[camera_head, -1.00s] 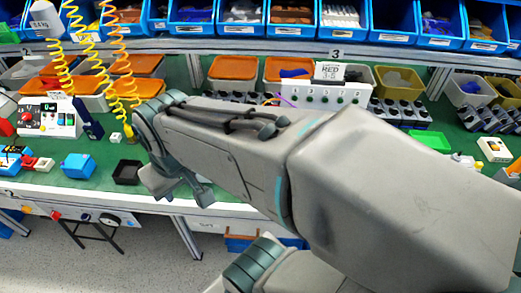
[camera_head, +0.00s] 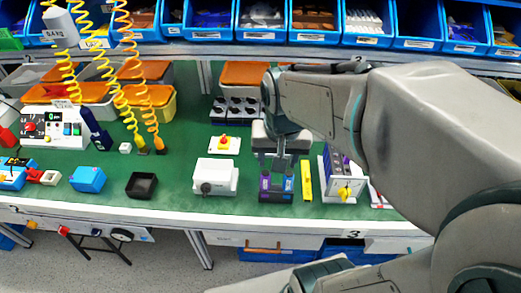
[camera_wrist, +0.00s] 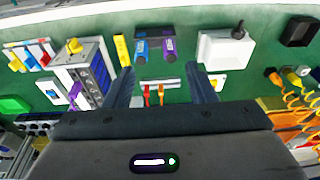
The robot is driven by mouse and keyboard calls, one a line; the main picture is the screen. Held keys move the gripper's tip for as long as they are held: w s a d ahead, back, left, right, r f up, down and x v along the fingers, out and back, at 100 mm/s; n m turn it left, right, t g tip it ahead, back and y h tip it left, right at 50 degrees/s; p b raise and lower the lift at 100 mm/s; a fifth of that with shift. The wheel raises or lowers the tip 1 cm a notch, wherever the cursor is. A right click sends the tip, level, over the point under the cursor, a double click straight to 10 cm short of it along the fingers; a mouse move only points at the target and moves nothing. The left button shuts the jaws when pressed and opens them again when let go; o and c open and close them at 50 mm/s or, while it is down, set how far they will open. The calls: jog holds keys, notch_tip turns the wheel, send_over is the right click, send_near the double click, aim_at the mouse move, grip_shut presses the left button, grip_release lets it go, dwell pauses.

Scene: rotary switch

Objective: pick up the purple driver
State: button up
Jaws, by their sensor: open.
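The purple driver (camera_head: 265,184) stands in a dark holder (camera_head: 276,197) near the bench's front edge, with a blue driver (camera_head: 288,183) to its right. In the wrist view, the purple driver (camera_wrist: 169,46) is right of the blue driver (camera_wrist: 141,46). My gripper (camera_head: 275,163) is over the bench, just behind and above the holder. The contact between fingers and drivers cannot be judged in the head view.
A white box with a black knob (camera_head: 215,178) is left of the holder. A yellow bar (camera_head: 306,181) and a panel with a yellow knob (camera_head: 338,178) stand close on its right. A black tray (camera_head: 142,185) is further left. Coiled yellow hoses (camera_head: 124,80) hang at left.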

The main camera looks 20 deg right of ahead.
aim_at(265, 180)
jog(key=w+f+m+g, duration=0.2)
jog(key=w+f+m, duration=0.4)
jog(key=w, duration=0.3)
notch_tip(265, 180, down, 8)
jog(key=shift+w+f, duration=0.15)
jog(key=shift+f+p, duration=0.6)
jog(key=shift+f, duration=2.45)
jog(key=c, duration=1.1)
